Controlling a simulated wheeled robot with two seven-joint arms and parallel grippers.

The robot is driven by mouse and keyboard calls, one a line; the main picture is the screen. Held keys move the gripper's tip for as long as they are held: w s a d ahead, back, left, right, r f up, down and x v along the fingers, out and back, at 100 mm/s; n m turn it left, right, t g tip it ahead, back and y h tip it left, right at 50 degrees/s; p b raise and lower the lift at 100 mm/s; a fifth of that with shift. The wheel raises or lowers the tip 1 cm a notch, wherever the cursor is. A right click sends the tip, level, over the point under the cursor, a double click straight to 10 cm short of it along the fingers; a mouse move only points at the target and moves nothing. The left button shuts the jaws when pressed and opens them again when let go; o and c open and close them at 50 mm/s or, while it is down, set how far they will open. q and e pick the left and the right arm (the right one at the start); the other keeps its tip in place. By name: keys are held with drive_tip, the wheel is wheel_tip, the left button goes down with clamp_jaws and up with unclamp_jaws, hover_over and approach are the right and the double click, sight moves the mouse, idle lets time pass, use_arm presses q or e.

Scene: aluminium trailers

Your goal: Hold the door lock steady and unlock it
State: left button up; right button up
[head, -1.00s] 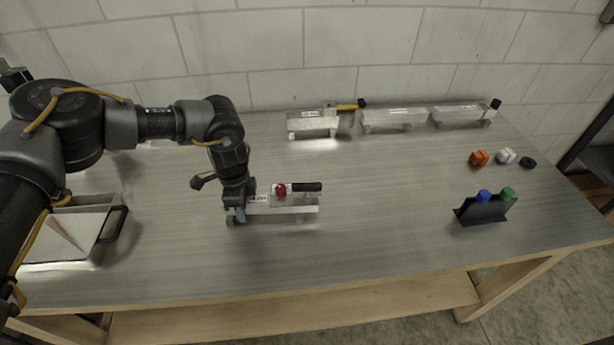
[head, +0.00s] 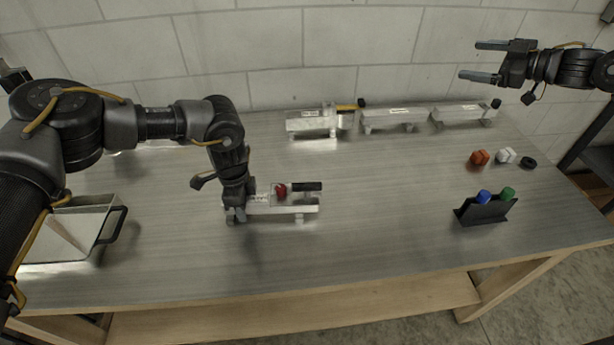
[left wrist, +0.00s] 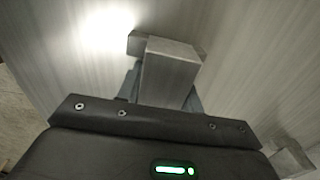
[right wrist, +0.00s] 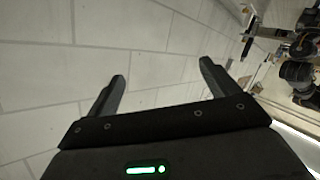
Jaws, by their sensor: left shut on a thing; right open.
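The door lock (head: 290,207) is a silver bar-shaped device on small feet near the middle of the metal table. It has a red knob (head: 281,190) and a black handle (head: 307,186) lying along its top toward the right. My left gripper (head: 236,213) points down and is shut on the left end of the lock. In the left wrist view, a metal block (left wrist: 170,68) of the lock sits between the fingers. My right gripper (head: 482,60) is open and empty, high above the back right of the table. The right wrist view shows its spread fingers (right wrist: 163,85) facing the wall.
More metal devices (head: 394,118) stand along the back edge. Orange (head: 479,157), white (head: 505,155) and black (head: 528,163) pieces lie at the right. A dark holder (head: 486,211) has blue and green tops. A metal bin (head: 83,232) stands at the left.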

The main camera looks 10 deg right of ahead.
drive_tip(key=w+a+f+n+g+y, duration=0.1)
drive_tip(key=a+f+n+g, duration=0.15)
drive_tip(key=a, duration=0.65)
drive_tip(key=w+a+f+n+g+y, duration=0.1)
drive_tip(key=a+n+g, duration=0.15)
drive_tip(key=a, duration=0.55)
use_arm(q)
drive_tip(key=shift+a, duration=0.1)
use_arm(e)
drive_tip(key=n+g+h, duration=0.7)
drive_tip(key=n+h, duration=0.4)
drive_tip(key=n, duration=0.7)
hover_over(307, 190)
drive_tip(key=w, duration=0.2)
wheel_tip(307, 190, down, 6)
drive_tip(key=shift+s+f, duration=0.15)
drive_tip(key=shift+f, duration=0.1)
drive_tip(key=shift+m, duration=0.3)
wheel_tip(307, 190, down, 12)
